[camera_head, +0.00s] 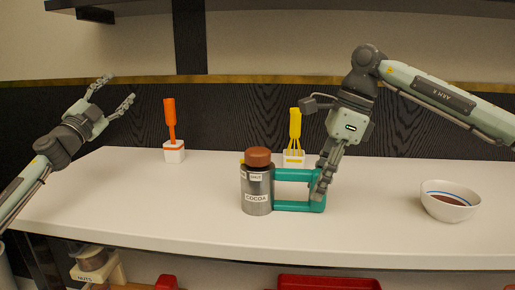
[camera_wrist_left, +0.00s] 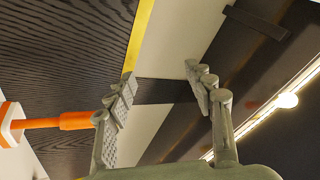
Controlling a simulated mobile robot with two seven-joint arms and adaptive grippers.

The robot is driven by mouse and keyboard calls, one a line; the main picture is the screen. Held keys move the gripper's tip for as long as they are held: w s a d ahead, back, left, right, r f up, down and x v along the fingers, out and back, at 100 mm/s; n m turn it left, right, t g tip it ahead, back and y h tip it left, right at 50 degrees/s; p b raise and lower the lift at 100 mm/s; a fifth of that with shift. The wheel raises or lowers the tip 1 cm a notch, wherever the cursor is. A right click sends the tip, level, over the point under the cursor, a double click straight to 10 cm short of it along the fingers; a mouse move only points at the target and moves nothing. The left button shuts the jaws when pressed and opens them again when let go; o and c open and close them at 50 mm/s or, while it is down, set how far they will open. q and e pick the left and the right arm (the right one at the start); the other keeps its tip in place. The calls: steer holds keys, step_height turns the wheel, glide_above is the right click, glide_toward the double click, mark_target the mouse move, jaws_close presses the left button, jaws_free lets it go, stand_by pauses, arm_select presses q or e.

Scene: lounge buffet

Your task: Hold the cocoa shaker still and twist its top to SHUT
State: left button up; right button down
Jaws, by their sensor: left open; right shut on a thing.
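The cocoa shaker (camera_head: 257,187) stands upright on the white counter. It has a metal body labelled COCOA, a brown top (camera_head: 258,157) and a teal handle (camera_head: 296,207) on its right side. A small label shows on the band below the top, but I cannot read it surely. My right gripper (camera_head: 321,190) is shut on the handle. My left gripper (camera_head: 121,92) is open and empty, raised above the counter's left part, away from the shaker. Its spread fingers also show in the left wrist view (camera_wrist_left: 165,95), with nothing between them.
An orange utensil (camera_head: 170,120) stands in a white holder at the back left; a yellow whisk (camera_head: 295,130) stands in another behind the shaker. A white bowl (camera_head: 450,207) with brown contents is at the right. The counter's left front (camera_head: 130,210) is clear. Red containers (camera_head: 328,282) sit below.

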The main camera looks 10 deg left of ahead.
arm_select(q)
steer(key=s+d+r+m+g+h, duration=0.1)
steer(key=d+r+m+g+h, duration=0.3)
steer(key=d, duration=0.8)
steer(key=s+d+r+m+g+h, duration=0.1)
steer(key=d+m+g+h, duration=0.45)
steer(key=d, duration=0.75)
steer(key=s+d+r+m+g+h, duration=0.1)
steer(key=d+r+m+g+h, duration=0.3)
steer(key=d, duration=0.8)
steer(key=m+g+y, duration=0.3)
steer(key=g+y, duration=0.6)
steer(key=y, duration=0.5)
glide_above(258, 150)
steer(key=w, duration=0.1)
step_height(258, 150, down, 8)
steer(key=shift+f, duration=0.1)
steer(key=shift+s+f+y, duration=0.4)
steer(key=shift+f+y, duration=0.25)
steer(key=shift+y, duration=0.3)
steer(key=shift+f, duration=4.35)
steer(key=shift+m, duration=0.25)
